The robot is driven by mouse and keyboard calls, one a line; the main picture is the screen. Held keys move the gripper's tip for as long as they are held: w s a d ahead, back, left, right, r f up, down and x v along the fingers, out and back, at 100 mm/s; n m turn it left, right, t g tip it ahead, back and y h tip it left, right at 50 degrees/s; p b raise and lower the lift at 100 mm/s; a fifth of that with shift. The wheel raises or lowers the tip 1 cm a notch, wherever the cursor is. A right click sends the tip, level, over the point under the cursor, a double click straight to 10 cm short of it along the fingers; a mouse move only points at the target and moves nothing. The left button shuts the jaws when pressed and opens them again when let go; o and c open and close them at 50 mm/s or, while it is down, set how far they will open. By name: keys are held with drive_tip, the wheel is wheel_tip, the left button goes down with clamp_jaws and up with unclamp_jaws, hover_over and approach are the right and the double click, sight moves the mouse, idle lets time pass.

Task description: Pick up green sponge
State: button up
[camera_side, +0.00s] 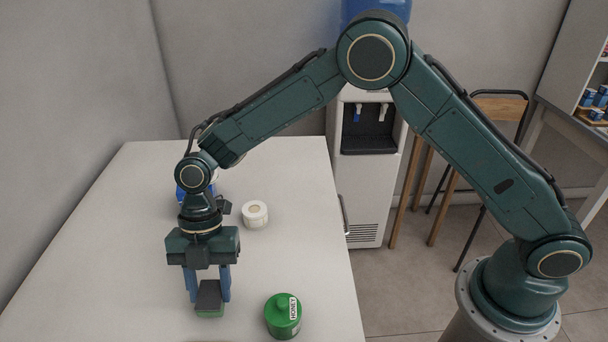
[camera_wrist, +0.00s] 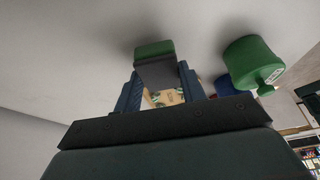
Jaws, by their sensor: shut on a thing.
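The sponge (camera_side: 209,297) is a small block with a dark grey top and a green underside. In the side view it is at the near left of the white counter, between the blue fingers of my gripper (camera_side: 208,289). My gripper points down and is shut on the sponge. The sponge also shows in the wrist view (camera_wrist: 155,65), with its green layer (camera_wrist: 154,48) at the far side. The blue fingers of my gripper (camera_wrist: 163,90) are on both sides of it there. I cannot tell whether the sponge touches the counter.
A white roll (camera_side: 255,214) and a blue object (camera_side: 181,195) are farther back. A grey wall bounds the left. A water dispenser (camera_side: 362,190) stands beyond the right edge.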

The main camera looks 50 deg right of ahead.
sight(211, 289)
wheel_tip(211, 289, up, 18)
idle(0.6)
drive_tip(key=shift+r, duration=0.1)
drive_tip(key=shift+w+d, duration=0.1)
idle(0.5)
